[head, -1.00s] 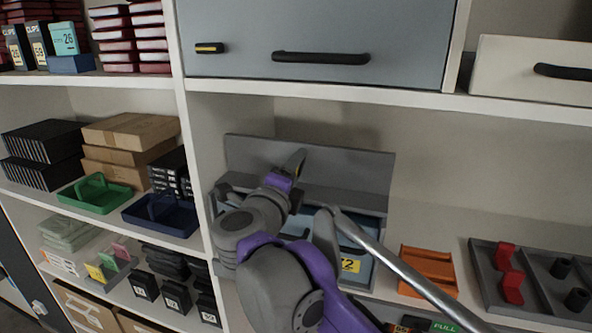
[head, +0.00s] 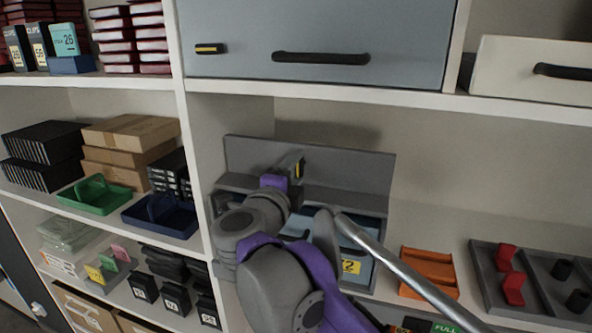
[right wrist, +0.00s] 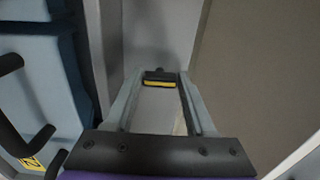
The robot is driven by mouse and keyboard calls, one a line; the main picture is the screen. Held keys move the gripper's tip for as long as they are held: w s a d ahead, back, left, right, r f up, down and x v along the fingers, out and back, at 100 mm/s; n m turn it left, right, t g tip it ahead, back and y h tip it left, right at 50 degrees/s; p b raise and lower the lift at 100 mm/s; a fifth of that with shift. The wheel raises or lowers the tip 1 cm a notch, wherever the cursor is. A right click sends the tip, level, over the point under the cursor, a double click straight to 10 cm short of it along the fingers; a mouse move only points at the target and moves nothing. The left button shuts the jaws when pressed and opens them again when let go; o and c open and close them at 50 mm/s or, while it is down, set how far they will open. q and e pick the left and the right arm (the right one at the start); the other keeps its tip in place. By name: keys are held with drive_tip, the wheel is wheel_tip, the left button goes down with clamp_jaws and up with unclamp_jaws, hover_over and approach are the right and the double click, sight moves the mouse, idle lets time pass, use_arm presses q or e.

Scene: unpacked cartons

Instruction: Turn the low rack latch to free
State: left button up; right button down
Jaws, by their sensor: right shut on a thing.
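The low rack (head: 345,160) is a grey frame with an upright back panel, standing on the middle shelf over blue-grey fronts. Its latch (right wrist: 160,79) is a small black piece with a yellow stripe, between my right fingertips in the right wrist view. My right gripper (head: 295,167) is shut on this latch in front of the back panel; a bit of yellow shows at the fingertips in the head view. My right fingers also show in the right wrist view (right wrist: 160,86). My right arm hides much of the rack's lower front. My left gripper is not in view.
A blue-grey door (head: 320,30) above has its own black-and-yellow latch (head: 209,48). An orange tray (head: 428,272) and a dark grey tray (head: 484,262) with red pieces stand to the right. Blue fronts with black handles (right wrist: 38,140) lie close left in the wrist view.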

drive_tip(key=shift+c, duration=1.2)
unclamp_jaws()
drive_tip(key=shift+s, duration=0.1)
drive_tip(key=b+v, duration=0.1)
drive_tip(key=v, duration=0.9)
drive_tip(key=shift+s, duration=0.3)
drive_tip(key=shift+a, duration=0.1)
